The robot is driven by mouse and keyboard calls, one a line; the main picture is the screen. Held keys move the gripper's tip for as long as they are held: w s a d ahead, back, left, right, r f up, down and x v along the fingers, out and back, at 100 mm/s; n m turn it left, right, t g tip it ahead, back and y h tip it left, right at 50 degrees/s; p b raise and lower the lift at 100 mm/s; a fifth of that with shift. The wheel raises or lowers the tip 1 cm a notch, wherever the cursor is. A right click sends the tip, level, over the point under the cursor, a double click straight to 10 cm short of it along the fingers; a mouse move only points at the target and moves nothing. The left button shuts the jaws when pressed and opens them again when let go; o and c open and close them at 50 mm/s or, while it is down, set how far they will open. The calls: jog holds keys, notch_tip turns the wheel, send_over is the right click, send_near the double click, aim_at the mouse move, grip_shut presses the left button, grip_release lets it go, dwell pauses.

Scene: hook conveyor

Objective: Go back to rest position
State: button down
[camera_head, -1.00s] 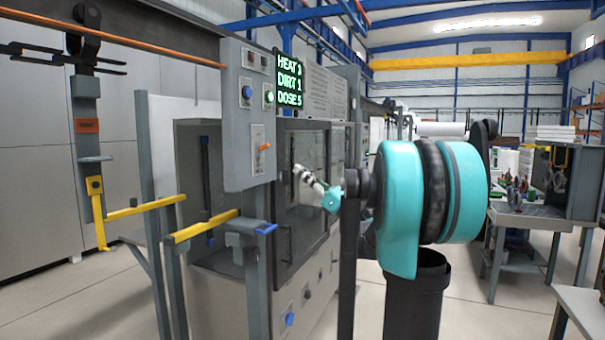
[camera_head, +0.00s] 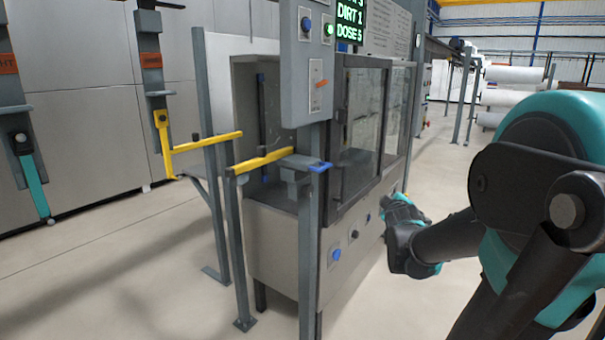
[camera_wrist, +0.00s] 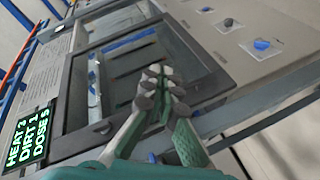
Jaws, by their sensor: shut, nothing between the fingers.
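My gripper (camera_wrist: 162,78) shows in the wrist view, its green and grey fingers shut together with nothing between them. It points toward the machine's framed window (camera_wrist: 135,50), and I cannot tell the exact distance. In the head view my arm comes in from the right, with its teal and black wrist (camera_head: 405,232) beside the front of the grey machine (camera_head: 280,258). The fingertips are hard to make out in that view.
A control box (camera_head: 303,60) with a green-lit display (camera_head: 350,22) stands above the machine's opening. Yellow guide bars (camera_head: 207,142) stick out at its left. Hangers with a yellow hook (camera_head: 163,135) and a teal piece (camera_head: 36,185) hang at far left. The floor in front is clear.

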jog(key=s+a+f+m+g+y, duration=0.1)
jog(key=s+a+f+m+g, duration=0.2)
jog(key=s+f, duration=0.4)
jog(key=s+a+f+m+g+y, duration=0.1)
jog(key=s+a+f+m+g, duration=0.1)
jog(key=s+f, duration=0.6)
jog(key=s+a+f+m+g+y, duration=0.1)
jog(key=s+a+f+m+g, duration=0.2)
jog(key=s+f, duration=0.4)
jog(key=s+m+g, duration=0.1)
jog(key=s+g, duration=0.1)
jog(key=shift+s+a+f+g, duration=0.25)
jog(key=shift+a+f+g, duration=0.05)
jog(key=shift+f+g, duration=0.1)
